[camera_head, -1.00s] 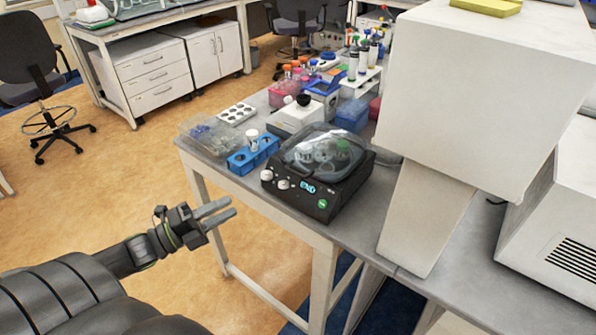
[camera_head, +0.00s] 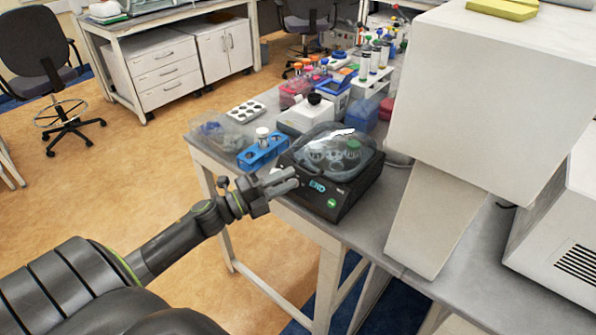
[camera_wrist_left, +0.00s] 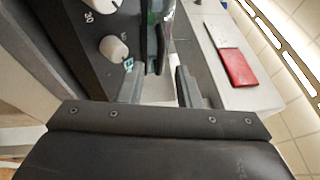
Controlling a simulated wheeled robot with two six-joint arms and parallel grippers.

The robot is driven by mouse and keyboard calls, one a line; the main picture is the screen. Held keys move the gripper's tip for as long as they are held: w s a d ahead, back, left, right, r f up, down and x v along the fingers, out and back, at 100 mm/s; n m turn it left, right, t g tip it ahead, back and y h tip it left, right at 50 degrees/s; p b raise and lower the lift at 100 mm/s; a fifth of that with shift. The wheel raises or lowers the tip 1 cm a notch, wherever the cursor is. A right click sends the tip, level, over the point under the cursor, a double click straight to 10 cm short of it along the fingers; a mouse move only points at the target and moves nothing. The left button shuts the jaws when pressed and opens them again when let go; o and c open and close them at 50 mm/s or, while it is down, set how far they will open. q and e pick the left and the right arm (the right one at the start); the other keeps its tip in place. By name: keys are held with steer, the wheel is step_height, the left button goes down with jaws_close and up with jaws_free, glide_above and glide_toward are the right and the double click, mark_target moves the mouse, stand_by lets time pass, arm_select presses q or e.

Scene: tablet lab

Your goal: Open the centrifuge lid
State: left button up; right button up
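The centrifuge (camera_head: 345,200) is a black box on the bench, with a small lit display and a green mark on its front. Its clear domed lid (camera_head: 338,138) is down over the rotor. My left gripper (camera_head: 288,181) is at the front left of the centrifuge, in front of the knobs and just below the lid's front edge. In the left wrist view the fingers (camera_wrist_left: 156,86) are apart with nothing between them. The centrifuge's pale knob (camera_wrist_left: 114,48) and the lid edge (camera_wrist_left: 166,35) lie just ahead of them. Contact cannot be told. My right gripper is not in view.
A blue tube rack (camera_head: 262,154) and a clear box (camera_head: 215,130) stand left of the centrifuge. A white device (camera_head: 305,116) and several bottles are behind it. A large white machine (camera_head: 490,90) blocks the right. Open floor lies left of the bench.

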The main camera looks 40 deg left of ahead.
arm_select(q)
steer(key=shift+p+x, duration=0.45)
steer(key=shift+x, duration=1.4)
jaws_close()
